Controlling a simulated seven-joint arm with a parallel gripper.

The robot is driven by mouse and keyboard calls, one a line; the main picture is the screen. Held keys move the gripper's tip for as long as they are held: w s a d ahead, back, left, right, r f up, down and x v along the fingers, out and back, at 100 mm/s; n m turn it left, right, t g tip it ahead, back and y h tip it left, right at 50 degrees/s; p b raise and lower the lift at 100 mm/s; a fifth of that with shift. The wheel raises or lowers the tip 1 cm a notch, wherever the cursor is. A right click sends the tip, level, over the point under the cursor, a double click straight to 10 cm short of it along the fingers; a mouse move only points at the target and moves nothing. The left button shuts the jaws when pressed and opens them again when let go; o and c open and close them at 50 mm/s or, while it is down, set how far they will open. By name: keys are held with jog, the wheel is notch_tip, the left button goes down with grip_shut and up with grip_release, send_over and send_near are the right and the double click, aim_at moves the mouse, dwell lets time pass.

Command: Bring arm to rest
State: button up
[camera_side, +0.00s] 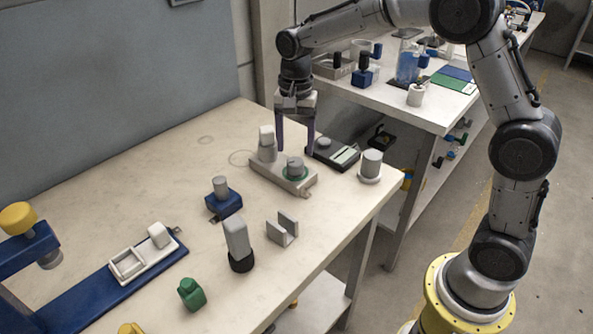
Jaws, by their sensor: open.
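My gripper (296,138) points down over the far end of the near table (140,200). It is open, with its two dark fingers apart. A beige base (275,178) with a pale upright block on its left and a small grey cylinder (295,167) in a green ring lies just below. The fingertips are close above this cylinder, one on each side in the picture. I cannot tell whether they touch anything. No object shows between the fingers. My arm reaches in from the right, with its elbow raised.
A black-and-grey device (333,153) and a grey cylinder on a white disc (371,166) stand close to the right. A blue block with a peg (223,198), a grey block on a black foot (238,243) and a grey bracket (282,229) stand nearer. A second table (410,118) lies behind.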

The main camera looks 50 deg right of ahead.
jog(key=s+r+n+t, duration=0.2)
jog(key=s+r+t, duration=0.2)
jog(key=s+r, duration=1)
jog(key=s+f+n, duration=0.3)
jog(key=s+n, duration=0.2)
jog(key=s, duration=0.1)
jog(key=s+d+f+n+t, duration=0.1)
jog(key=s+f+n, duration=0.2)
jog(key=s+n, duration=0.2)
jog(key=s, duration=0.2)
jog(key=shift+s+f, duration=0.3)
jog(key=shift+f, duration=0.05)
